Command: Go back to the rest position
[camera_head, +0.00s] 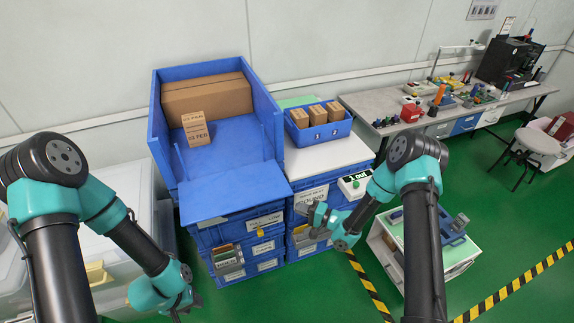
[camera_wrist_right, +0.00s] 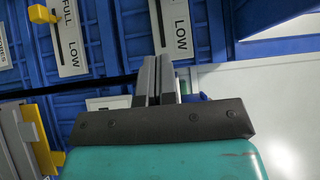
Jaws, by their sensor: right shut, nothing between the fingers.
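My right gripper (camera_head: 318,214) is in front of the right blue crate stack, with its arm bent in from the lower right. In the right wrist view its two dark fingers (camera_wrist_right: 156,82) are pressed together with nothing held. Blue crates with labels stand behind them there.
A large open blue bin (camera_head: 162,150) holds cardboard boxes (camera_head: 207,97). A blue tray (camera_head: 322,133) with several small boxes stands on the right stack. A low white cart (camera_head: 455,262) stands near my right arm. A workbench (camera_head: 382,104) is at the back right.

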